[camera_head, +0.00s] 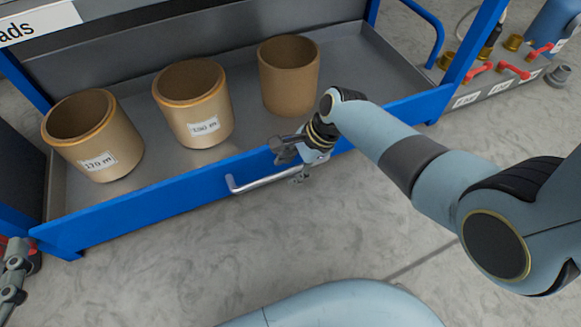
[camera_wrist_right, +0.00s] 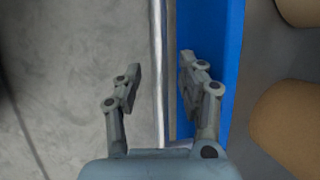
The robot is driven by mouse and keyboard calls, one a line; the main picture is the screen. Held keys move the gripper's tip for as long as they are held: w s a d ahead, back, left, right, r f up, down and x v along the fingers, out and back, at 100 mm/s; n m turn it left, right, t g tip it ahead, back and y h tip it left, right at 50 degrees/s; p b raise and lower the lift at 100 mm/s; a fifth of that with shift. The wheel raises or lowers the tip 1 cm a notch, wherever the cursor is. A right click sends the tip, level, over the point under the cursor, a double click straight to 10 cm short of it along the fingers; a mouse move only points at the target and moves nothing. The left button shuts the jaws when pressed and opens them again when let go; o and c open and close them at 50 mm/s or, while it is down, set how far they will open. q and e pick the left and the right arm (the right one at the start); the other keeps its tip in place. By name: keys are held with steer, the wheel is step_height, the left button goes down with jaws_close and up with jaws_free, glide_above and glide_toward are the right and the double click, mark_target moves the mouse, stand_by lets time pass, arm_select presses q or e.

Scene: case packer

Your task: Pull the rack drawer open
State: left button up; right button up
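The rack drawer (camera_head: 130,207) is a grey tray with a blue front edge and holds three tan cylindrical containers. Its silver bar handle (camera_head: 262,183) sticks out from the blue front; in the right wrist view the handle (camera_wrist_right: 157,60) runs up the picture. My right gripper (camera_head: 298,163) is at the right part of the handle. In the right wrist view my right gripper (camera_wrist_right: 160,75) is open, with the bar between its fingers and gaps visible on both sides. One finger is between bar and blue front. My left gripper (camera_head: 12,275) is partly visible at the left edge; its fingers are unclear.
Blue rack posts (camera_head: 474,42) stand at the drawer's ends. A grey panel with red-handled valves (camera_head: 512,70) lies at the upper right. The grey floor (camera_head: 200,270) in front of the drawer is clear, apart from my own base at the bottom.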

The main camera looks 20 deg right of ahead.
steer(key=shift+f, duration=0.1)
stand_by(0.3)
jaws_close()
